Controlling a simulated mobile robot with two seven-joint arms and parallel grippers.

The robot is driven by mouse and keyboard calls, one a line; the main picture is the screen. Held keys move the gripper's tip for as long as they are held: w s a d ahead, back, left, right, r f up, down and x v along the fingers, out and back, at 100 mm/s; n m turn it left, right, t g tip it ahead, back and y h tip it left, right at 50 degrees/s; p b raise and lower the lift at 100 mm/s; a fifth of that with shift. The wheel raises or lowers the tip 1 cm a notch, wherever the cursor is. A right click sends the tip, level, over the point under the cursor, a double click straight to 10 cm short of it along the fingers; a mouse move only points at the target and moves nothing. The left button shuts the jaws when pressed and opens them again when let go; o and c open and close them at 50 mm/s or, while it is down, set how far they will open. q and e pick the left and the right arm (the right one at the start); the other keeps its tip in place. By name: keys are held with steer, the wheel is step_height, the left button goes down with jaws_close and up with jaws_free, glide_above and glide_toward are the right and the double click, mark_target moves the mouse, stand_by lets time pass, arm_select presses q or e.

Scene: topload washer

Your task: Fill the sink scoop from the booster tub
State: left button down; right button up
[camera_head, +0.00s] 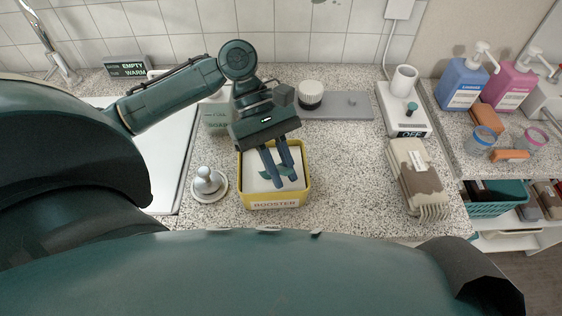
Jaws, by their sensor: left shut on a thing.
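The booster tub (247,193) is a yellow square tub labelled BOOSTER on the front counter, with white powder inside. My left gripper (284,174) reaches down into the tub from above. Its two dark blue fingers are shut on a small teal scoop (268,174), which is low in the tub at the powder. The fingers partly cover the scoop, so I cannot tell how much powder is in it. My right gripper is not in view.
The white sink (162,160) lies left of the tub, with a dark sign (126,67) reading EMPTY, WARM behind. A knobbed item (208,184) stands close left of the tub.

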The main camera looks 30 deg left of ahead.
arm_select(q)
steer(key=shift+f, duration=0.1)
stand_by(0.4)
stand_by(0.5)
stand_by(0.4)
step_height(320, 180, up, 3)
steer(key=p, duration=0.3)
steer(key=shift+f, duration=0.2)
steer(key=shift+r, duration=4.75)
